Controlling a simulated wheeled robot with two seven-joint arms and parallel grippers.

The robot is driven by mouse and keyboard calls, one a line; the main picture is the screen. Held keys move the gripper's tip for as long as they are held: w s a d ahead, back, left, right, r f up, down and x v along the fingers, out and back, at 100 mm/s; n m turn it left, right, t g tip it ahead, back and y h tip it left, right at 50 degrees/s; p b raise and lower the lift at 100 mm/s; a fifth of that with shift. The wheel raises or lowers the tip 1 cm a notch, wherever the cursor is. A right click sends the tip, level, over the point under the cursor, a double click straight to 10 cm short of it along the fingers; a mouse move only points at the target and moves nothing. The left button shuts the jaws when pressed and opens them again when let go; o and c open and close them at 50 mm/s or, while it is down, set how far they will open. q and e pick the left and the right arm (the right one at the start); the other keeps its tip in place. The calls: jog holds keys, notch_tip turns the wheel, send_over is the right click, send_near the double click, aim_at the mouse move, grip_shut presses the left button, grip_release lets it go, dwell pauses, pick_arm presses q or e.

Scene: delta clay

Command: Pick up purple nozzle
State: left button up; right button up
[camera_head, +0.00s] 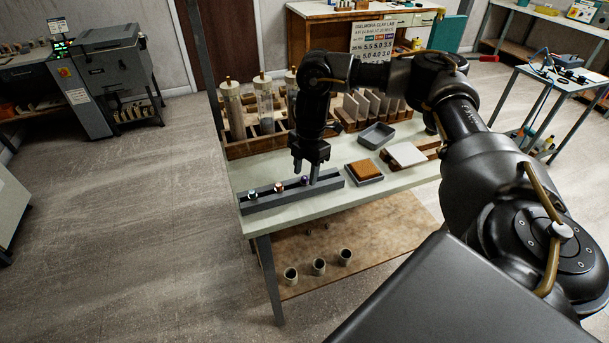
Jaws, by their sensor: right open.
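A grey rack bar (270,201) lies along the front of the pale worktable. Several small nozzles show on it in a row. The purple nozzle (304,180) is the rightmost that I can make out. A copper-coloured nozzle (279,187) is to its left, and a teal nozzle (252,194) is near the bar's left end. My right gripper (306,175) points down over the right part of the bar. Its fingers are open, and the purple nozzle appears between or just below the tips. I cannot tell whether they touch it. My left gripper is out of view.
Tall clear cylinders (233,112) stand in a wooden rack behind the bar. A sponge in a grey tray (364,172), an empty grey tray (376,135) and a white slab (407,154) lie to the right. Cups (319,267) stand on the lower shelf.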

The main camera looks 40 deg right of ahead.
jog(key=shift+f, duration=0.55)
jog(key=shift+a, duration=0.1)
grip_shut()
jog(key=shift+r, duration=0.1)
